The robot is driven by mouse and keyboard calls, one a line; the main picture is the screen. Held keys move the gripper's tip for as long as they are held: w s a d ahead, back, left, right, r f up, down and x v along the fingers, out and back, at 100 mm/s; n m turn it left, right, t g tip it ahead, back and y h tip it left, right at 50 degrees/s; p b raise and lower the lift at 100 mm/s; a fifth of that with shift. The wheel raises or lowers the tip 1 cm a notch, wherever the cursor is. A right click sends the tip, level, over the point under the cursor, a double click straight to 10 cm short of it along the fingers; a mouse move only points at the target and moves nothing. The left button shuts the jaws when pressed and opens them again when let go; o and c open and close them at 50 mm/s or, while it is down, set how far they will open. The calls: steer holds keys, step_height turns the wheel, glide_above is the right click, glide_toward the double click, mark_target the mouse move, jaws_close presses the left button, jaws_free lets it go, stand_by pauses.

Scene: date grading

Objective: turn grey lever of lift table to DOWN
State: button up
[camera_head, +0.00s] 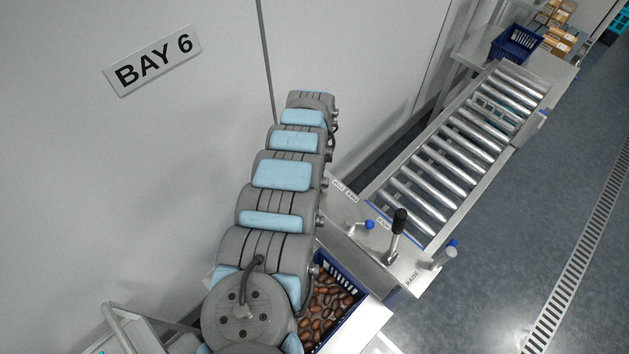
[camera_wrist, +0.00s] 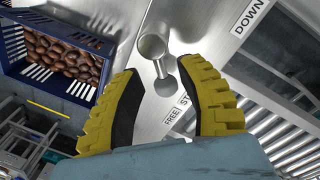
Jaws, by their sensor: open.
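In the wrist view, a grey lever (camera_wrist: 153,45) with a round tubular end rises from a disc pivot on a steel panel (camera_wrist: 190,25). My gripper (camera_wrist: 163,82) is open, its two yellow-and-black fingers on either side of the lever's base in the picture; I cannot tell if they touch it. A DOWN label (camera_wrist: 250,17) is at the upper right and a FREE label (camera_wrist: 172,117) lies below the pivot. In the head view the panel holds a black-handled lever (camera_head: 398,222) and small blue-tipped handles; my gripper is hidden there.
A blue crate of dates (camera_head: 324,305) stands beside the panel and shows at left in the wrist view (camera_wrist: 50,22). A roller conveyor (camera_head: 466,140) runs away to the upper right. A wall with a BAY 6 sign (camera_head: 153,61) is at left; open floor is at right.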

steer(key=shift+s+f, duration=0.15)
steer(key=shift+f, duration=1.25)
jaws_close()
